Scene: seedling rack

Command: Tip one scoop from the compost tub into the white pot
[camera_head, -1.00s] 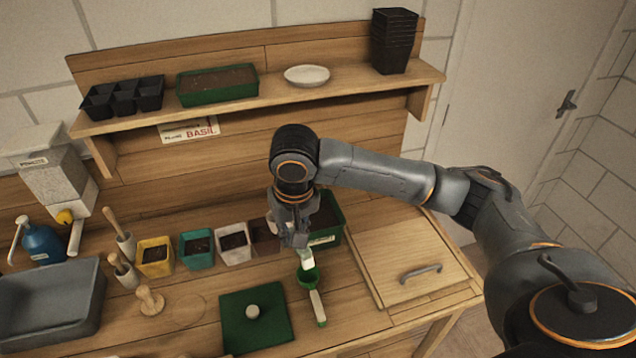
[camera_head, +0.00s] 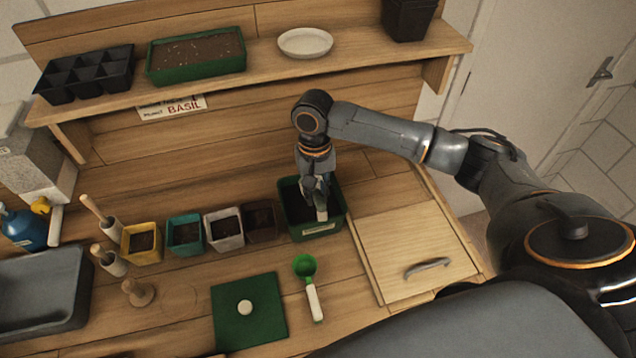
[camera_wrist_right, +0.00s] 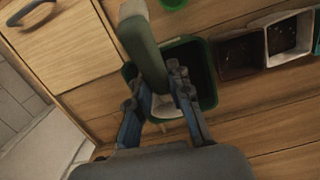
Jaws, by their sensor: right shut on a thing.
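The compost tub (camera_head: 322,231) is a dark green box with dark compost inside, at the back of the bench; its rim also shows in the wrist view (camera_wrist_right: 210,88). My right gripper (camera_head: 320,198) points down over the tub, shut on a tool with a green shaft and pale end (camera_wrist_right: 148,50), seemingly a scoop. Its lower end is hidden by the fingers and tub, so I cannot tell whether it holds compost. The white pot (camera_head: 224,246), with dark soil inside, stands left of the tub, also seen in the wrist view (camera_wrist_right: 292,57). My left gripper is out of view.
A brown pot (camera_head: 260,234) stands between the white pot and tub. Teal (camera_head: 187,249) and yellow (camera_head: 143,257) pots stand further left. A green scoop with a white handle (camera_head: 314,302) lies in front. A wooden lid (camera_head: 410,235) is at right; a shelf (camera_head: 350,53) overhangs behind.

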